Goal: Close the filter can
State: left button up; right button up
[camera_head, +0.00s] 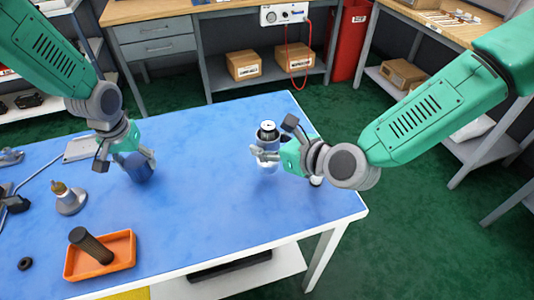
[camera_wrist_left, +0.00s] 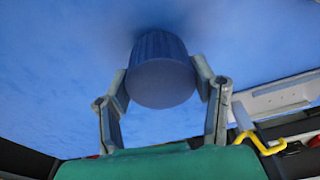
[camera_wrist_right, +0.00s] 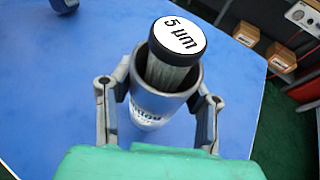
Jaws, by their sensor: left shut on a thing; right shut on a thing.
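My left gripper (camera_head: 140,165) is shut on a dark blue ribbed cap (camera_head: 137,168), over the left half of the blue table. In the left wrist view the cap (camera_wrist_left: 160,75) sits between both fingers, its flat round face toward the camera. In the right wrist view the can (camera_wrist_right: 150,112) is open at the top. A filter element (camera_wrist_right: 178,38) with a white label reading "5 µm" stands in it and sticks up above the rim.
An orange tray (camera_head: 128,262) with a dark used-looking cylinder (camera_head: 92,246) lies at the front left. A grey fitting with a brass tip (camera_head: 68,198) and a black ring (camera_head: 25,264) are nearby. The table (camera_head: 215,210) is clear between the grippers.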

aim_at(267, 125)
pick_arm(q)
jog(key=shift+r, duration=0.25)
pick_arm(e)
notch_tip(267, 125, up, 6)
jog(key=shift+r, duration=0.1)
jog(key=o, duration=0.6)
grip_shut()
